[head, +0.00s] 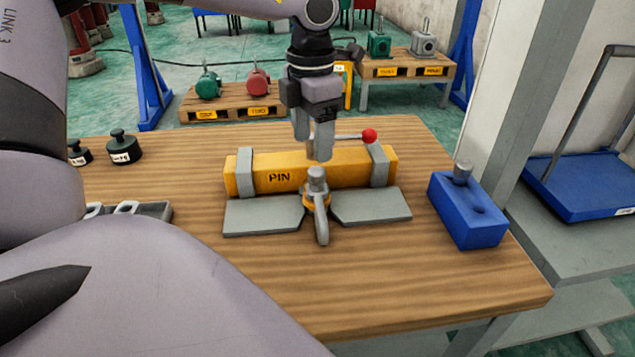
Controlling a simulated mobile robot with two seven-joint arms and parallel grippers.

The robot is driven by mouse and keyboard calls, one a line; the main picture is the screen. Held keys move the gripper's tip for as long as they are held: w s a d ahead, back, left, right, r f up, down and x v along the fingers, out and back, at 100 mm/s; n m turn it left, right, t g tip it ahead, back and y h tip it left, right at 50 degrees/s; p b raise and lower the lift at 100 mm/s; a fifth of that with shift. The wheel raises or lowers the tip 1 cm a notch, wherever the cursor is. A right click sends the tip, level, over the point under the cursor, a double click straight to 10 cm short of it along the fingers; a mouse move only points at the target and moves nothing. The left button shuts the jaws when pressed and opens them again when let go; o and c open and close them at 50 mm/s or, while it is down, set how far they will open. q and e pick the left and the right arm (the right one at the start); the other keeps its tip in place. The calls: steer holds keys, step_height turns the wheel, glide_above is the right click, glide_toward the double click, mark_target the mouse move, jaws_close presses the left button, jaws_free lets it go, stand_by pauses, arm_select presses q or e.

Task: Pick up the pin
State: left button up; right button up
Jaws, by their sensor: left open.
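A yellow block marked PIN (277,177) lies on the wooden table between grey end clamps. A lever with a red ball (369,135) sticks out behind its top edge. In front of the block's middle stands a grey metal piece with a round head (317,181) and a ring-like lower part. A short grey cylinder (463,172) stands upright in a blue block (468,215) on the right. I cannot tell for sure which is the pin. My left gripper (319,152) points down, open, in line with the round-headed piece; contact cannot be told. My right gripper is not in view.
Grey plates (371,206) lie in front of the yellow block. Black weights (124,147) and a grey tray (155,211) are at the left. My arm covers the lower left. The table front right is clear. A grey post (535,110) rises beyond the right edge.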

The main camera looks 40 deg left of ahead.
mark_target(317, 170)
arm_select(q)
steer(key=shift+d+f+p, duration=0.1)
steer(key=shift+d+f, duration=0.05)
steer(key=shift+f, duration=1)
steer(key=shift+d+f+p, duration=0.15)
steer(key=shift+d+f, duration=0.05)
steer(key=shift+f, duration=0.9)
steer(key=shift+d+f+p, duration=0.1)
steer(key=shift+d+f, duration=0.05)
steer(key=shift+f, duration=1)
jaws_close()
